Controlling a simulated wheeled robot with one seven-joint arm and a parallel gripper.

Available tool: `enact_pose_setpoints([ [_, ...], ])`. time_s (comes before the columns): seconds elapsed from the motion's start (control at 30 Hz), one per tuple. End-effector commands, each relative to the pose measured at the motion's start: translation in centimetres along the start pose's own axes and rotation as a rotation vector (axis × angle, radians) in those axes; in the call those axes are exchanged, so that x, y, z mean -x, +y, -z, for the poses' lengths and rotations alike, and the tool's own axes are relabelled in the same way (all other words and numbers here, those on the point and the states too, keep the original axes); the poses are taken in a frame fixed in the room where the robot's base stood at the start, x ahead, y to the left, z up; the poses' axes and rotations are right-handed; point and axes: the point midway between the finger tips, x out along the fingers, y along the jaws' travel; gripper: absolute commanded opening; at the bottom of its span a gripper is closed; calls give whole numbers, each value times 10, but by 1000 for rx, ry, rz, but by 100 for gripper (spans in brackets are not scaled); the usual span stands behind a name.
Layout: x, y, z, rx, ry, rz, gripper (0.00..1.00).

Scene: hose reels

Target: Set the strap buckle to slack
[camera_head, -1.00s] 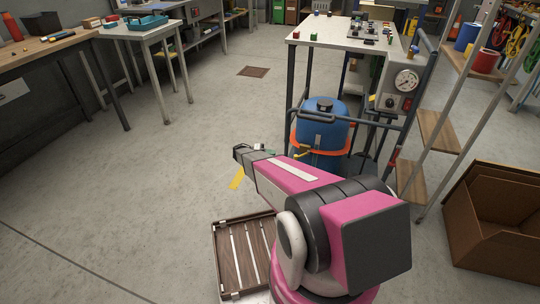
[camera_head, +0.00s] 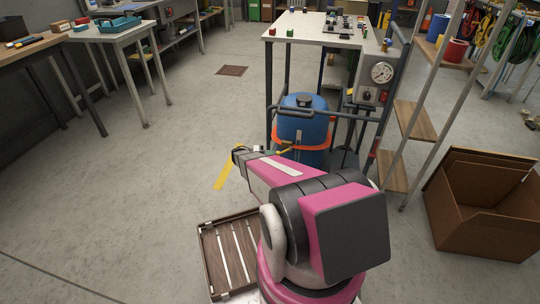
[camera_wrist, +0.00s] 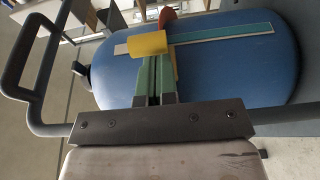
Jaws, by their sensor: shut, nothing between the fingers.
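In the wrist view the blue tank (camera_wrist: 215,85) fills the middle. My gripper (camera_wrist: 155,72) has green fingers that are shut and empty. They point at a yellow piece (camera_wrist: 147,43), overlapping it in the picture; I cannot tell whether they touch. A red-orange piece (camera_wrist: 167,17) shows behind it. In the head view my arm mostly hides the gripper.
Dark tube rails (camera_wrist: 30,65) run beside the tank. The workbench (camera_head: 318,32) carries small parts, with a gauge panel (camera_head: 378,80) on its right side. A shelf rack (camera_head: 415,120) and an open cardboard box (camera_head: 480,210) stand to the right.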

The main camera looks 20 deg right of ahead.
Motion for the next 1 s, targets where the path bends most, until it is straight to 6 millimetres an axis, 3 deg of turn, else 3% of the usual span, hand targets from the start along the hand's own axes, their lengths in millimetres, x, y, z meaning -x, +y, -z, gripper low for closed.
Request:
enact_pose_setpoints([
  [0.17,-1,1,-3,-1,27,0,0],
  [0.47,-11,2,-27,2,258,0,0],
  [0.6,-19,1,-37,1,252,1,0],
  [1.0,-18,0,-36,0,250,0,0],
])
